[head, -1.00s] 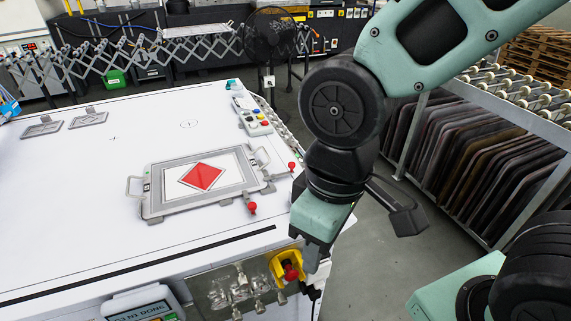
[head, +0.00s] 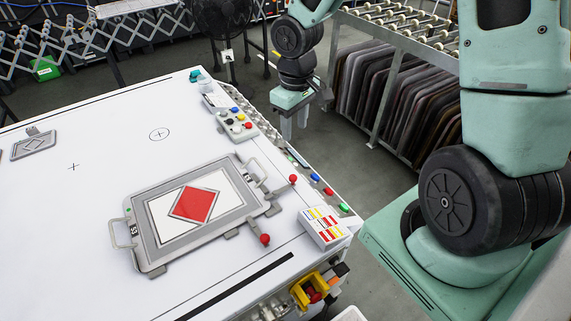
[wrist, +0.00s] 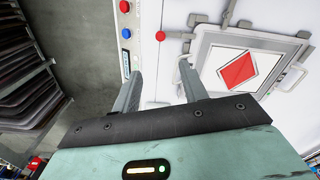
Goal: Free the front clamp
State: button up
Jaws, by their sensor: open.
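A grey-framed plate (head: 150,262) with a red diamond lies on the white table. Two red-knobbed clamps sit along its right side: the nearer clamp's knob (head: 265,240) is at the lower right corner, the farther clamp's knob (head: 293,179) is higher and to the right. I cannot tell for sure whether they are closed. My gripper (head: 294,122) hangs pointing down beyond the table's right edge, open and empty, apart from both clamps. In the wrist view my gripper (wrist: 160,68) shows spread fingers, with one red knob (wrist: 160,36) beyond the gap between them.
A button box (head: 236,123) stands behind the plate. A row of coloured buttons, one of them blue (head: 314,177), runs along the right table edge. A box with red and yellow labels (head: 325,228) stands at the near right corner.

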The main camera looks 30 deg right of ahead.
aim_at(293, 176)
notch_tip(293, 176, down, 17)
jog(key=shift+s+r+b, duration=0.1)
jog(key=shift+b, duration=0.25)
jog(key=shift+a, duration=0.1)
grip_shut()
